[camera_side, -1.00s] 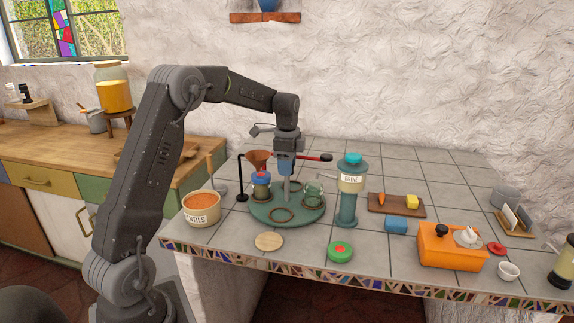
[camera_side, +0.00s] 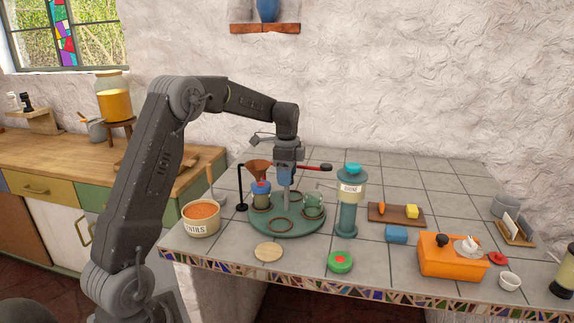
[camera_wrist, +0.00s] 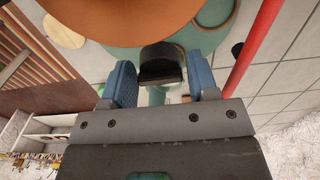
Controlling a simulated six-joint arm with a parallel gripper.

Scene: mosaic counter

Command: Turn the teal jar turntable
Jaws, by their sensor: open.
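The teal turntable (camera_side: 262,227) lies flat on the tiled counter, with a grey post (camera_side: 286,196) rising from its middle. A blue-lidded jar (camera_side: 261,197) stands on its left side and a green glass jar (camera_side: 313,203) on its right. Empty rings (camera_side: 283,226) mark other places. My gripper (camera_side: 286,184) points down over the middle of the turntable, at the post top. In the wrist view its blue fingers (camera_wrist: 161,85) are apart, with a dark block (camera_wrist: 160,64) between or just beyond them. I cannot tell whether they touch it.
A copper funnel (camera_side: 258,170) on a black stand is close left of my gripper.

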